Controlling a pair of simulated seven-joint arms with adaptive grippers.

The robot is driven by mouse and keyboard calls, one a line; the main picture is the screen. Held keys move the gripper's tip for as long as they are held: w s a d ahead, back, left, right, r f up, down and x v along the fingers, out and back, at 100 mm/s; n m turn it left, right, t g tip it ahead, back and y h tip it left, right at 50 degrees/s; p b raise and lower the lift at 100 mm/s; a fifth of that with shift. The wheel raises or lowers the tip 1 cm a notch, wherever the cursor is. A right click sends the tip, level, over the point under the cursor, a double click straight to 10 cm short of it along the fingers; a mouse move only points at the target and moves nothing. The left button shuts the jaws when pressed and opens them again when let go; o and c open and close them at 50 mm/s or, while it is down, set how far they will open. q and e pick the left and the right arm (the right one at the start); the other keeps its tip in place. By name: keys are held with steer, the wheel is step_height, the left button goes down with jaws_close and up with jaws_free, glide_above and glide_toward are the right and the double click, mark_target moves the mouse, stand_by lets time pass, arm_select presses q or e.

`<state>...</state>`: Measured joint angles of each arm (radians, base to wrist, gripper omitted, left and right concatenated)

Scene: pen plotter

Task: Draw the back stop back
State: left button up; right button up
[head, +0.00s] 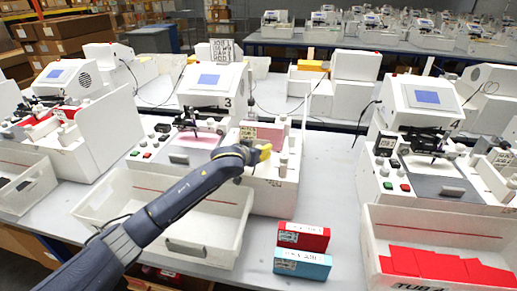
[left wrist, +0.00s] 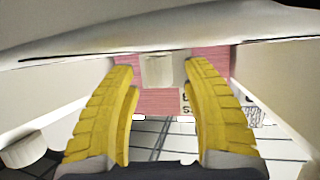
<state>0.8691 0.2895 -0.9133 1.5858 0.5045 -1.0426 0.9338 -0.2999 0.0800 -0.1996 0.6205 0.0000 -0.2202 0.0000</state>
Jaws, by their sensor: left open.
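The plotter in the middle, marked 3 (head: 205,100), has a white feeder at its right side holding a pink pack (head: 262,132). My left gripper (head: 263,152), with yellow fingers, is at this feeder, just in front of the pink pack. In the left wrist view the left gripper (left wrist: 160,75) is open, one finger on each side of a small pale block (left wrist: 158,69), which looks like the back stop. The block stands against the pink pack (left wrist: 155,100). I cannot tell whether the fingers touch it. My right gripper is not in view.
A white bin (head: 218,252) stands in front of the plotter, under my left arm. A red box (head: 303,237) and a blue box (head: 302,264) lie on the table to its right. Another plotter (head: 420,100) stands at right, behind a bin of red packs (head: 440,229).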

arm_select(q)
steer(key=shift+w+d+f, duration=0.1)
steer(key=shift+w, duration=0.05)
jaws_close()
stand_by(0.4)
